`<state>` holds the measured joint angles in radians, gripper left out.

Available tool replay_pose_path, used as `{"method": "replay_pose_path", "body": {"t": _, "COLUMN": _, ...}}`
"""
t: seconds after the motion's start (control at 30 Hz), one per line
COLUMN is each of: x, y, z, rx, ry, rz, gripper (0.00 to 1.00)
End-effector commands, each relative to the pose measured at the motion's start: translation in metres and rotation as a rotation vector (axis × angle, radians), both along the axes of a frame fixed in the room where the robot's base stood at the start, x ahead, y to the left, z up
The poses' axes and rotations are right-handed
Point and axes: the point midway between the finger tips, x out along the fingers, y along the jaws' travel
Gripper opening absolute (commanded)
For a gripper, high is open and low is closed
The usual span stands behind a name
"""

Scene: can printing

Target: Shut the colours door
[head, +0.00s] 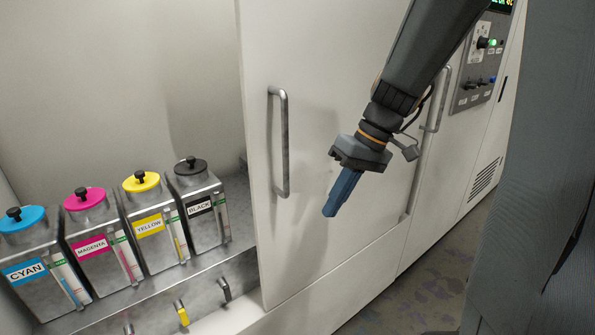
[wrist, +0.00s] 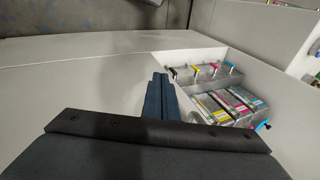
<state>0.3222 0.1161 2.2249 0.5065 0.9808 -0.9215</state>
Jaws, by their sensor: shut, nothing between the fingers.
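The colours door (head: 320,60) is a white sliding-type panel with a vertical metal bar handle (head: 284,142) near its left edge. It stands open, with the colours compartment (head: 120,70) exposed to its left. My gripper (head: 330,212) is shut and empty, with blue fingers pointing down in front of the door, right of the handle and apart from it. In the wrist view the shut fingers (wrist: 160,90) show in front of the white panel (wrist: 90,80), with the open compartment to the right.
Four-colour tanks stand in the compartment: cyan (head: 40,262), magenta (head: 100,240), yellow (head: 153,225) and black (head: 203,208). Small taps (head: 181,312) sit below them. Another handle (head: 440,100) and a control panel (head: 480,65) are at the right. Floor (head: 420,290) shows at lower right.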

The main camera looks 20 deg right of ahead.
Motion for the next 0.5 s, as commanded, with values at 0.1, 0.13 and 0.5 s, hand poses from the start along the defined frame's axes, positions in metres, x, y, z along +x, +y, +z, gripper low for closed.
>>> {"method": "replay_pose_path", "body": {"t": 0.1, "x": 0.026, "y": -0.018, "z": 0.047, "rx": 0.111, "ry": -0.122, "rz": 0.067, "gripper": 0.00}}
{"method": "replay_pose_path", "body": {"t": 0.13, "x": 0.031, "y": -0.021, "z": 0.056, "rx": 0.132, "ry": -0.152, "rz": 0.085, "gripper": 0.00}}
{"method": "replay_pose_path", "body": {"t": 0.5, "x": 0.056, "y": -0.025, "z": 0.084, "rx": 0.217, "ry": -0.298, "rz": 0.172, "gripper": 0.00}}
